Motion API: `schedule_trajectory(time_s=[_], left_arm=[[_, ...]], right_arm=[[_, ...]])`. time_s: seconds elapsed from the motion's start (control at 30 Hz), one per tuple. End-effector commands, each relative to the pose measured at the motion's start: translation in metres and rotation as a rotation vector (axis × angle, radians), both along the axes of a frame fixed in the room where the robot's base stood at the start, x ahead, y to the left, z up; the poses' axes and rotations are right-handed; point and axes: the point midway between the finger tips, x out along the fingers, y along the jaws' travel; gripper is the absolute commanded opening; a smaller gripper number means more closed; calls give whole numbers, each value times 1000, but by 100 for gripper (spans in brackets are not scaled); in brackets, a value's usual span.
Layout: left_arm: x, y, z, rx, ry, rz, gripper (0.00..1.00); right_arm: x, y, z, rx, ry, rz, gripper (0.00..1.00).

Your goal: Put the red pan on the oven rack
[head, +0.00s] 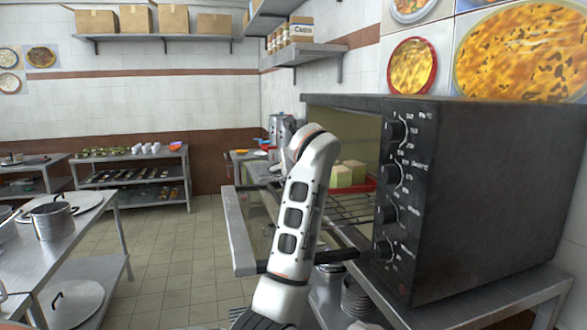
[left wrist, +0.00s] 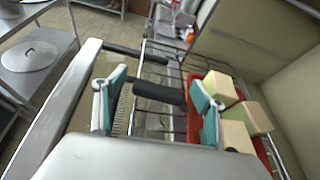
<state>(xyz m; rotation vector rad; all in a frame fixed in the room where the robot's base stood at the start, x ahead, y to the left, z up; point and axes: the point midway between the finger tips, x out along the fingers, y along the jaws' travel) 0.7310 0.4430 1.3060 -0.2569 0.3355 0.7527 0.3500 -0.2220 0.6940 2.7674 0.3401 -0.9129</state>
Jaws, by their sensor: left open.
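The red pan (head: 368,185) holds several pale yellow blocks (head: 350,172) and sits inside the open black oven (head: 480,190). It appears to rest on the wire oven rack (head: 345,213). In the left wrist view the red pan (left wrist: 262,150) is at the right, over the rack wires (left wrist: 172,72). My left gripper (left wrist: 160,98) is open and empty, with two teal fingers; its right finger overlaps the pan's left edge, and I cannot tell whether they touch. In the head view my left arm hides this gripper. My right gripper is in neither view.
The oven door is down, with its grey handle bar (head: 238,232) close to my left arm. A metal table with a pot (head: 52,221) stands at the left. Shelving with trays (head: 130,175) is at the back. The tiled floor between is clear.

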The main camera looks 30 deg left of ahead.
Motion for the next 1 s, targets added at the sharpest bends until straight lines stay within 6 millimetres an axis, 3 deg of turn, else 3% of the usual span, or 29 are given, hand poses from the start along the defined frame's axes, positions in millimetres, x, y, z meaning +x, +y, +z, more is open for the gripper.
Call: schedule_trajectory(time_s=[0.23, 0.7, 1.0], left_arm=[[-13, -14, 9, -1, -5, -2, 70], [-72, -67, 42, -1, -5, -2, 70], [-82, -75, 47, 0, -3, 0, 70]], right_arm=[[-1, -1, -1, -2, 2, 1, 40], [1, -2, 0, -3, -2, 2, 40], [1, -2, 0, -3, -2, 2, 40]])
